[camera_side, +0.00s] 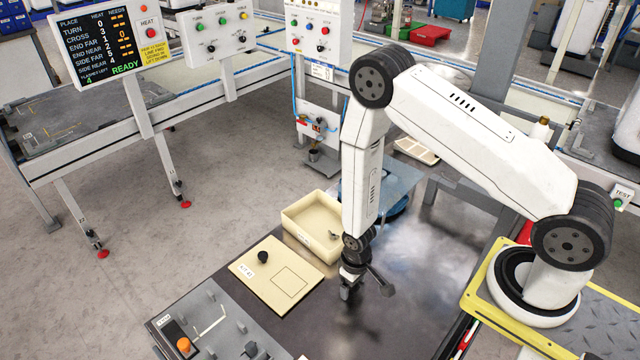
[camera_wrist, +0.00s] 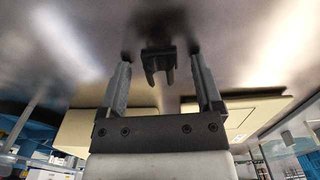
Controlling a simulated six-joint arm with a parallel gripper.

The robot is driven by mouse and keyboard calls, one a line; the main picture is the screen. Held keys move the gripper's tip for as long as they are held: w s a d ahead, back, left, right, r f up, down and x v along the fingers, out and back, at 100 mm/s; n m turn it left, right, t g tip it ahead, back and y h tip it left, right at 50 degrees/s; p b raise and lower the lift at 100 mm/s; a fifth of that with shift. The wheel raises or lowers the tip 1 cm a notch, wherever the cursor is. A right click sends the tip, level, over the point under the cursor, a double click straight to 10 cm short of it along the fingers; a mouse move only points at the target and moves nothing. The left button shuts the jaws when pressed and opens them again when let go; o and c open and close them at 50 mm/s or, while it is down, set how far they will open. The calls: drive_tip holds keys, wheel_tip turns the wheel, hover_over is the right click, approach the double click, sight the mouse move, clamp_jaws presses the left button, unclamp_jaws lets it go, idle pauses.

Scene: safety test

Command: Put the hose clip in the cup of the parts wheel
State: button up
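My gripper (camera_side: 366,288) hangs low over the dark table, pointing down, its two fingers spread apart. In the wrist view my gripper (camera_wrist: 160,75) is open, and a dark two-pronged piece, likely the hose clip (camera_wrist: 159,56), shows between the fingertips with a gap on each side. I cannot pick the clip out clearly in the side view. A blue round thing (camera_side: 396,211), perhaps the parts wheel, stands behind my arm and is mostly hidden. I cannot make out its cup.
A cream bin (camera_side: 300,213) with a small grey item inside stands left of my arm. A cream board (camera_side: 243,271) with a black knob lies in front of it. A grey control box (camera_side: 226,338) sits at the near left. The dark tabletop (camera_side: 425,285) right of my gripper is clear.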

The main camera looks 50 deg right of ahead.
drive_tip(key=shift+r, duration=0.2)
wheel_tip(320, 180, up, 12)
idle(1.2)
idle(0.6)
wheel_tip(320, 180, up, 16)
drive_tip(key=s+d+t, duration=0.1)
drive_tip(key=s+t, duration=0.1)
drive_tip(key=s, duration=0.1)
drive_tip(key=shift+d+r+t, duration=0.15)
drive_tip(key=shift+d+t, duration=0.1)
drive_tip(key=shift+t, duration=0.05)
drive_tip(key=shift+o, duration=0.5)
drive_tip(key=shift+w, duration=0.1)
